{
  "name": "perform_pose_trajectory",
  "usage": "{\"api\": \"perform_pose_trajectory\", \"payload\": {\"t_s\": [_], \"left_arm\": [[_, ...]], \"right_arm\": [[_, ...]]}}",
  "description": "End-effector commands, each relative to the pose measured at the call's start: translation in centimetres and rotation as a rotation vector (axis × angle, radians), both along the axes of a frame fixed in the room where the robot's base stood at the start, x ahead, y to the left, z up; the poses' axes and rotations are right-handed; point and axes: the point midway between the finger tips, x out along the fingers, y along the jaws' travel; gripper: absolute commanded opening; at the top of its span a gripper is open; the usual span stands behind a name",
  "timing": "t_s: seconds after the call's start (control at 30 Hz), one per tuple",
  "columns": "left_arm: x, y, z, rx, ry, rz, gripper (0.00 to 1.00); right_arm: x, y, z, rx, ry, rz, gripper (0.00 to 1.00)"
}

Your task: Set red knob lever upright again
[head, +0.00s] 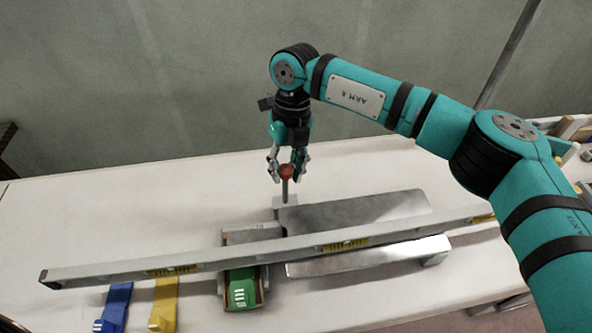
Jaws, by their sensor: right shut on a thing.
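The lever's red knob (286,171) tops a short grey rod (284,190), which stands about upright from a grey block at the back left of a metal plate. My right gripper (286,174) comes down from above and is shut on the red knob, with a fingertip on each side of it. The fingers hide part of the knob. My left gripper is not in view.
A long spirit level (215,256) lies across the metal plate (350,212) and a tray holding a green piece (242,288). The white bench (110,215) is clear at the back left.

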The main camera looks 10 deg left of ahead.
Motion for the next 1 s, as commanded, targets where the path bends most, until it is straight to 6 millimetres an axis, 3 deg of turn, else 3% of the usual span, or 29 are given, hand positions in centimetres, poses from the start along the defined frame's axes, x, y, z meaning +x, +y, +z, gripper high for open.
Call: {"api": "perform_pose_trajectory", "payload": {"t_s": [0.23,0.83,0.87,1.0], "left_arm": [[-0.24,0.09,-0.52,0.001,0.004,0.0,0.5],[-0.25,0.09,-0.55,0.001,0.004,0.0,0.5],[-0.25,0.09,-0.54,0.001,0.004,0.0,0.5],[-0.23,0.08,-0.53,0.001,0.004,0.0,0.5]], "right_arm": [[-0.21,1.18,0.29,-0.072,-0.035,0.005,0.0],[-0.3,1.48,0.72,-0.101,-0.047,0.007,0.0],[-0.3,1.48,0.72,-0.101,-0.047,0.007,0.3],[-0.27,1.44,0.67,-0.102,-0.048,0.007,0.48]]}}
